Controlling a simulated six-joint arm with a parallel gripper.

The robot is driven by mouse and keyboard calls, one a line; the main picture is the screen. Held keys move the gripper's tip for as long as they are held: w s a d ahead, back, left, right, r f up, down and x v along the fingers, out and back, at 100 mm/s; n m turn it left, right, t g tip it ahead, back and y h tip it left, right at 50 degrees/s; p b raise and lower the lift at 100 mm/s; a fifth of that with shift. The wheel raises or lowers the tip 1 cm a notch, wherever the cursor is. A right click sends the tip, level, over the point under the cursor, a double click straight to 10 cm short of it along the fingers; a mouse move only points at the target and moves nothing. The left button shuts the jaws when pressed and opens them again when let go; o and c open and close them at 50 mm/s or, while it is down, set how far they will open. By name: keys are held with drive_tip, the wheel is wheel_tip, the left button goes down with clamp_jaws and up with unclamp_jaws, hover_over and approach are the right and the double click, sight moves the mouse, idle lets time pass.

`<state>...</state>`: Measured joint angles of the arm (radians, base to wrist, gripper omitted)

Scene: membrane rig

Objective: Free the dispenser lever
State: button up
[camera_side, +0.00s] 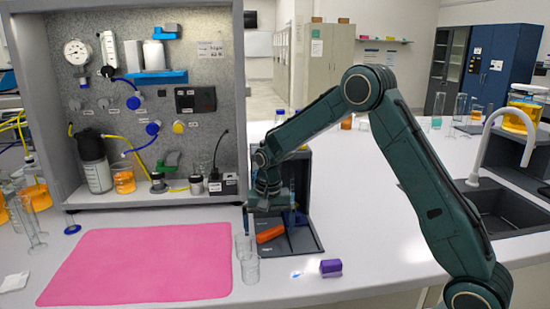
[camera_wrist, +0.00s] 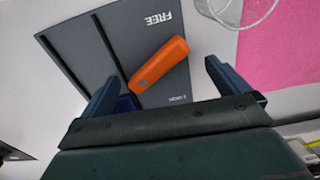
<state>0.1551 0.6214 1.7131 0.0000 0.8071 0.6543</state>
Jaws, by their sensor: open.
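The orange lever (camera_wrist: 158,64) lies slanted across a dark plate (camera_wrist: 105,45) in the wrist view. The plate reads "FREE" near its upper edge, upside down; a smaller label beside the lever's lower part is hard to read. In the side view the lever (camera_side: 270,234) shows below my gripper (camera_side: 268,207), above the plate (camera_side: 302,241). In the wrist view my gripper (camera_wrist: 162,70) is open, one finger on each side of the lever, with visible gaps. A dark blue part (camera_wrist: 128,104) at the lever's lower end is partly hidden by my gripper.
A pink mat (camera_side: 140,265) lies further left. A purple block (camera_side: 330,267) lies in front of the plate. A panel with tubes and bottles (camera_side: 150,110) stands behind. The sink (camera_side: 510,212) is at right.

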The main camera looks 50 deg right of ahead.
drive_tip(key=m, duration=0.5)
drive_tip(key=shift+w+d, duration=0.25)
drive_tip(key=shift+d, duration=0.15)
drive_tip(key=shift+r+m, duration=0.3)
drive_tip(key=shift+m, duration=0.1)
wheel_tip(320, 180, up, 14)
drive_tip(key=s+a+r+n+t, duration=0.1)
drive_tip(key=s+a+r+n, duration=0.1)
drive_tip(key=s, duration=0.5)
drive_tip(key=s+a+r+n+t, duration=0.1)
drive_tip(key=s+a+r+n, duration=0.1)
drive_tip(key=s, duration=0.5)
drive_tip(key=s+a+r+n+t, duration=0.1)
drive_tip(key=s+a+r+n, duration=0.1)
drive_tip(key=s+r+n, duration=0.2)
drive_tip(key=shift+s+a+r+n+t, duration=0.25)
drive_tip(key=shift+s+a+n+t, duration=0.15)
drive_tip(key=shift+s+n, duration=0.85)
drive_tip(key=shift+s, duration=0.25)
drive_tip(key=s+a+f+n+t, duration=0.1)
drive_tip(key=s+f+n, duration=0.2)
drive_tip(key=s, duration=0.6)
drive_tip(key=shift+s+a+n+t, duration=0.25)
drive_tip(key=shift+n+t, duration=0.15)
drive_tip(key=shift+n, duration=0.35)
